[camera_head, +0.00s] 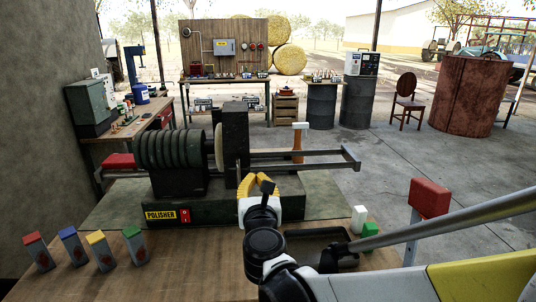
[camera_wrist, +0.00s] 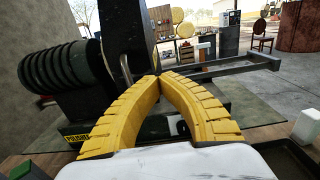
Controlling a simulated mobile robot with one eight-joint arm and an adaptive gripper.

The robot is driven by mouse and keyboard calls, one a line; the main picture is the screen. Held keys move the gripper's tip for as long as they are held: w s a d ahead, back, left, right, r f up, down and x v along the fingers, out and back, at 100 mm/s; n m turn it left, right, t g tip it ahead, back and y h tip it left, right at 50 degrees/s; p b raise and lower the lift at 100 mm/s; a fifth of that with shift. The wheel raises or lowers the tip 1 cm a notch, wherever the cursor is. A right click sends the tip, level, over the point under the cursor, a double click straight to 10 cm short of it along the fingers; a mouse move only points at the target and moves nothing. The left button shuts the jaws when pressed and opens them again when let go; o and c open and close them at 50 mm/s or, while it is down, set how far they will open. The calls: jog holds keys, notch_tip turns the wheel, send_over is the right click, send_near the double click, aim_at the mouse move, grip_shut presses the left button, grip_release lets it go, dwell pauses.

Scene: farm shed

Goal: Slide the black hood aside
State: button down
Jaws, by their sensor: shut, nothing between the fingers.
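The black hood (camera_head: 236,135) is a tall dark block standing upright on the green polisher (camera_head: 215,212), just right of a pale wheel (camera_head: 219,148). Two grey rails (camera_head: 325,153) run right from it to an end bar. In the wrist view the hood (camera_wrist: 124,35) rises behind my fingers, with a thin grey curved handle (camera_wrist: 125,69) low on its face. My gripper (camera_head: 262,180) has yellow fingers, shut and empty, in front of the hood's lower right side. The fingertips meet (camera_wrist: 157,76) just right of the handle. I cannot tell whether they touch anything.
Dark ribbed discs (camera_head: 175,148) stand left of the wheel. Several colour-topped blocks (camera_head: 103,251) stand on the bench at front left. A white block (camera_head: 359,217) and a green block (camera_head: 370,229) stand at right. A wooden-handled mallet (camera_head: 299,142) stands behind the rails.

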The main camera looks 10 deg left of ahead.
jog(key=w+d, duration=0.2)
jog(key=d, duration=0.8)
jog(key=shift+w+d, duration=0.15)
jog(key=shift+w, duration=0.1)
jog(key=c, duration=1.4)
grip_release()
jog(key=shift+s, duration=0.1)
jog(key=shift+p+v, duration=0.6)
jog(key=shift+v, duration=3.85)
